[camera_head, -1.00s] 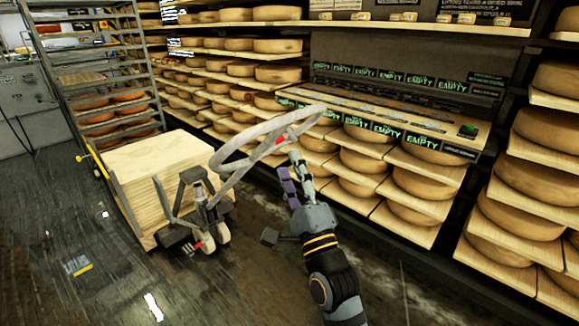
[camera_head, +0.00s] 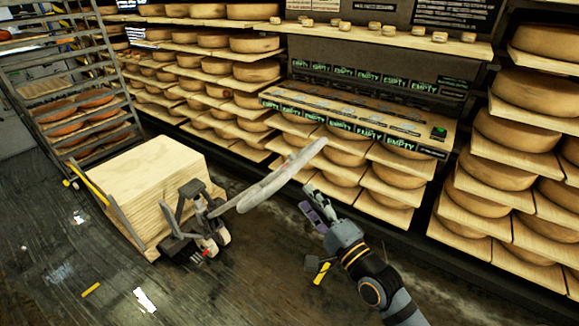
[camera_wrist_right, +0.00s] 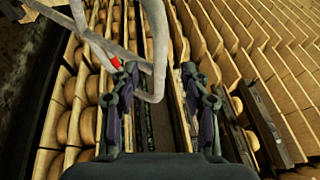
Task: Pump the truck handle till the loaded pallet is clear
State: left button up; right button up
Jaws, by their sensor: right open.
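The pallet truck (camera_head: 196,240) stands at the left with its forks under a load of stacked pale boards (camera_head: 150,185). The pallet under the load is mostly hidden, and I cannot tell whether it is clear of the floor. The truck's grey loop handle (camera_head: 280,178) slants up to the right and is seen nearly edge-on. My right gripper (camera_head: 312,200) is open and empty, just right of and below the handle's far end. In the right wrist view the handle (camera_wrist_right: 158,50) curves in from the upper left, partly in front of the open fingers (camera_wrist_right: 160,72). Contact is unclear. My left gripper is out of view.
Shelves of cheese wheels (camera_head: 480,205) run along the back and right. A ledge with "EMPTY" labels (camera_head: 340,127) is behind my right gripper. A metal rack (camera_head: 70,90) stands behind the load. The dark floor at front left (camera_head: 60,270) is mostly free.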

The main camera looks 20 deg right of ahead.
aim_at(287, 174)
jog(key=b+x, duration=0.2)
jog(key=x, duration=0.8)
jog(key=shift+w+a, duration=0.1)
jog(key=shift+w, duration=0.05)
grip_shut()
